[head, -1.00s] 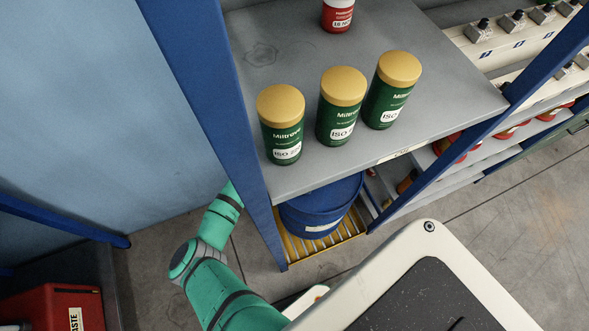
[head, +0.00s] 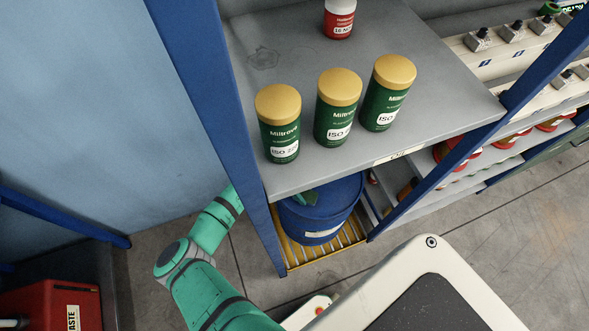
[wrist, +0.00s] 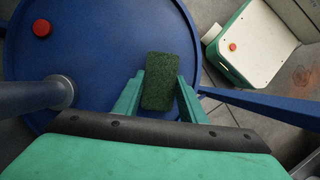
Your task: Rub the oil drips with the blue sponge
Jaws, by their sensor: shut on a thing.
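My gripper (wrist: 158,88) is shut on a dark green, rough-faced block (wrist: 158,76), which looks like the scouring face of a sponge. No blue on it shows from here. It is over the right part of the blue drum lid (wrist: 105,45) in the wrist view. I cannot tell whether it touches the lid. In the head view the blue drum (head: 318,222) stands under the shelf, with a green part of my arm's end over its top. I cannot make out oil drips on the visible lid.
A red cap (wrist: 42,28) and a grey post (wrist: 35,95) are at the lid's left. The grey shelf (head: 300,180) above the drum carries several bottles, among them green cans (head: 338,108). A blue upright (head: 215,120) stands at left. A yellow grating (head: 335,245) lies below.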

